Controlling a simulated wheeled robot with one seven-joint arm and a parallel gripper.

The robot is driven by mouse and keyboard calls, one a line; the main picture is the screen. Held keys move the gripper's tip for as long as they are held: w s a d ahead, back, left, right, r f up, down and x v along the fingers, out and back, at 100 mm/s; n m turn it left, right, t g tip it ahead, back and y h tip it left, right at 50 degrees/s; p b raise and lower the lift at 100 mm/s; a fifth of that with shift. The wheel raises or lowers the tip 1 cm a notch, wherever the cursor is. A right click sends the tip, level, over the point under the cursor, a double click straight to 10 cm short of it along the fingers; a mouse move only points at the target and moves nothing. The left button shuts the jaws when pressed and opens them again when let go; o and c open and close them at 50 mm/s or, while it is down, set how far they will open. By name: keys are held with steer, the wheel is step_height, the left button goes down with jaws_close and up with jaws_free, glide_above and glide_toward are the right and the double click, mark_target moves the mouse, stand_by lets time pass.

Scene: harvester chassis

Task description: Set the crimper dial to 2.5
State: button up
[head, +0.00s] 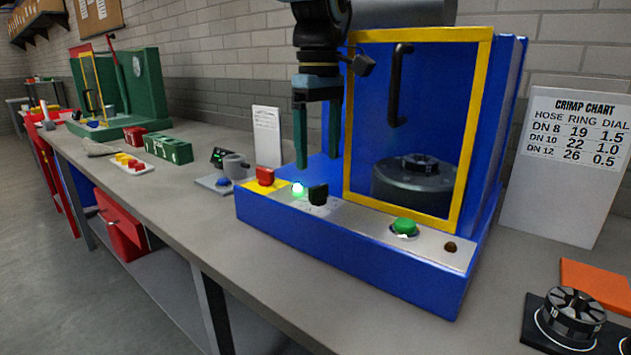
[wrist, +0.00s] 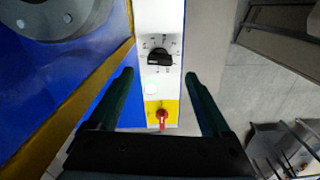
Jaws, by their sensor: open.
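The blue crimper (head: 330,240) stands on the bench with a yellow-framed door. Its black dial (head: 318,193) sits on the grey front panel, right of a lit green lamp (head: 298,189). In the wrist view the dial (wrist: 161,58) is a black knob lying roughly crosswise, ringed by marks too small to read. My gripper (head: 318,165) is open and empty, fingers pointing down, above the panel near the dial. In the wrist view my gripper's fingertips (wrist: 159,75) lie either side of the panel strip, and the dial appears just beyond them, untouched as far as I can see.
A red switch (head: 265,175) on a yellow plate is left of the lamp; a green button (head: 404,227) is to the right. The door handle (head: 399,85) is close right of my gripper. A crimp chart (head: 575,140) stands at right, listing dial values 1.5, 1.0, 0.5.

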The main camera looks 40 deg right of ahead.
mark_target(318, 186)
step_height(318, 186, down, 6)
steer(key=shift+f, duration=0.1)
stand_by(0.4)
jaws_close()
stand_by(0.5)
